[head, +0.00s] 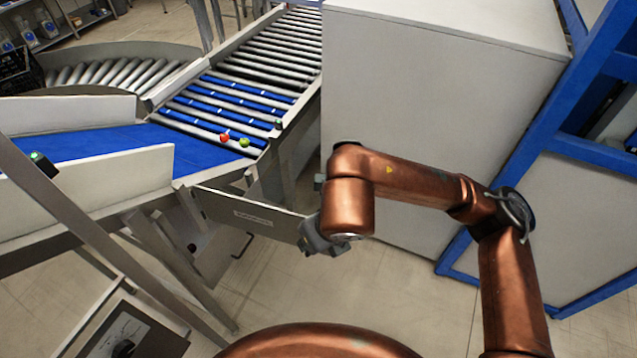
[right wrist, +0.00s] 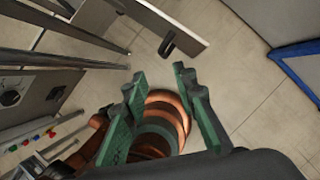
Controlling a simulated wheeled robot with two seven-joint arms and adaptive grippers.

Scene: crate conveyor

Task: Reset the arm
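My right arm (head: 410,180) is copper coloured and comes in from the right of the head view, bent at the elbow. Its gripper (head: 312,238) is small and partly hidden behind the wrist, beside the end of the grey conveyor side plate (head: 245,212). In the right wrist view the two green fingers of the right gripper (right wrist: 159,80) stand apart with nothing between their tips. Floor and my own copper body show beyond them. My left gripper is in neither view.
A blue belt (head: 80,145) meets a roller conveyor (head: 245,95) at the left. A red item (head: 224,137) and a green item (head: 244,142) lie on its near end. A large grey cabinet (head: 430,90) and blue frame (head: 530,130) stand behind my right arm.

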